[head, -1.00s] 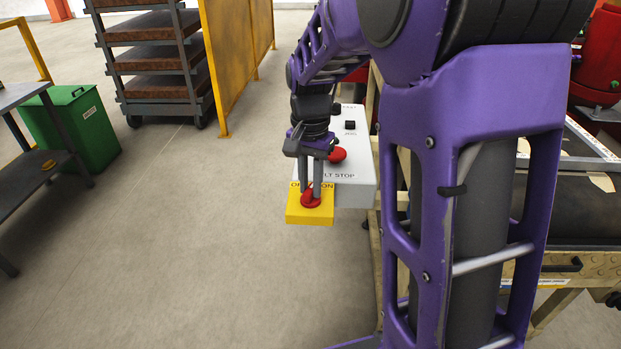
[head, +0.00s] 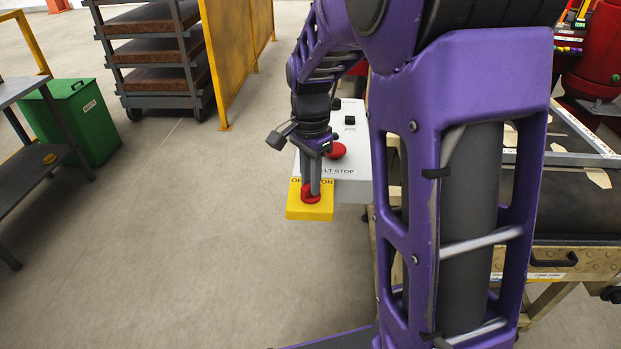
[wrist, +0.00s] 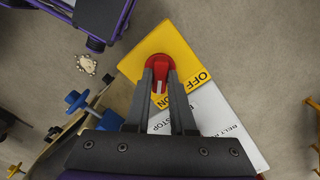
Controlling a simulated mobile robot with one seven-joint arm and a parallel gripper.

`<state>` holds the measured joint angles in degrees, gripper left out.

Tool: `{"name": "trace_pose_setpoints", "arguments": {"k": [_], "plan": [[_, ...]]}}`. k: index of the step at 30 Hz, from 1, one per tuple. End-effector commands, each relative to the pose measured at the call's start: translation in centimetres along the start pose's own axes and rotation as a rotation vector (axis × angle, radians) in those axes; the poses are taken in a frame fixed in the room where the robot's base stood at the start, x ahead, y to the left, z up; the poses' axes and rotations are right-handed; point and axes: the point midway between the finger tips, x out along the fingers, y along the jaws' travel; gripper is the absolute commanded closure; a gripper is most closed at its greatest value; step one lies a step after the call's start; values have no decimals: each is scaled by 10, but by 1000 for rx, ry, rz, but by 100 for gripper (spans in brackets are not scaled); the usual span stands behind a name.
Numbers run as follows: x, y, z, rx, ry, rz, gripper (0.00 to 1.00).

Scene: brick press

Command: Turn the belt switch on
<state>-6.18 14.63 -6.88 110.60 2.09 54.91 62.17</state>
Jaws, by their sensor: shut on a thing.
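The belt switch is a red knob (head: 311,198) on a yellow plate (head: 310,213) marked OFF and ON. My gripper (head: 312,188) points down from above and is shut on the red knob. In the wrist view my gripper (wrist: 160,68) has its two fingers on either side of the knob (wrist: 158,59). A white mark on the knob shows between the fingers, towards the ON lettering on the yellow plate (wrist: 185,55). The fingers partly cover the knob and the ON label. The OFF label is clear to the right in the wrist view.
The grey control box (head: 352,188) adjoins the yellow plate, with a red stop button (head: 337,150) close beside my gripper and a black switch (head: 349,120) farther back. A green bin (head: 82,125) and a yellow panel (head: 228,60) stand left. Open floor lies in front.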

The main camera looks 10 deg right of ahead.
Motion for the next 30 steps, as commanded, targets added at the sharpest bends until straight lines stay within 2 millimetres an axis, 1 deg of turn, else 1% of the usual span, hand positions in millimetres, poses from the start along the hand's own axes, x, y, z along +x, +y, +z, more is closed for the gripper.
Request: {"name": "trace_pose_setpoints", "arguments": {"k": [6,7,11,12,19,23,26,29,30], "plan": [[-1,0,-1,3,1,-2,100],[-1,0,-1,3,1,-2,72],[-1,0,0,2,0,-2,49],[0,0,0,2,0,-2,48],[0,0,0,1,0,-1,48],[-7,-1,0,0,1,-3,48],[-22,-1,0,0,2,-5,48],[-43,-1,-1,0,2,-6,48],[-53,-1,-1,0,3,-7,48]]}}
